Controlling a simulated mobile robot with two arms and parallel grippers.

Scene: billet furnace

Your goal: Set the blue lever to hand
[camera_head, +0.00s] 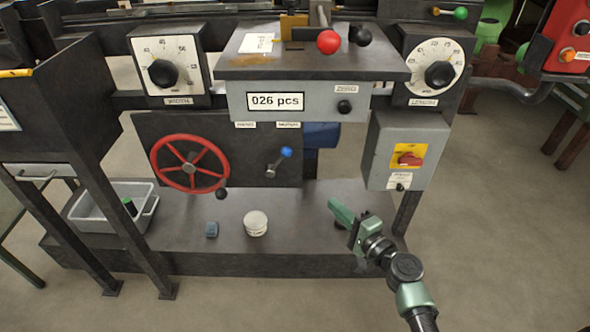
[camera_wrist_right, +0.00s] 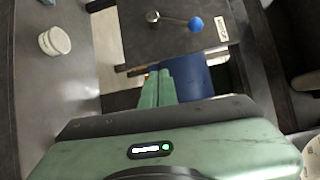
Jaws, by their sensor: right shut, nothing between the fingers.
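The blue lever (camera_head: 278,162) is on the dark panel right of the red handwheel. Its blue ball knob (camera_head: 286,152) points up and right from a metal pivot, towards the right one of two small labels (camera_head: 288,125) above, whose words are too small to read surely. In the right wrist view the lever's blue knob (camera_wrist_right: 195,24) is at the top, beyond my fingertips. My right gripper (camera_head: 337,208) is low and right of the lever, apart from it. Its green fingers (camera_wrist_right: 158,78) are together and empty. My left gripper is out of view.
The red handwheel (camera_head: 189,165) with a black knob is left of the lever. A grey switch box (camera_head: 405,150) with a red switch is at right. A white round tub (camera_head: 256,223) and small blue block (camera_head: 212,229) stand on the base plate. A grey bin (camera_head: 93,222) is at left.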

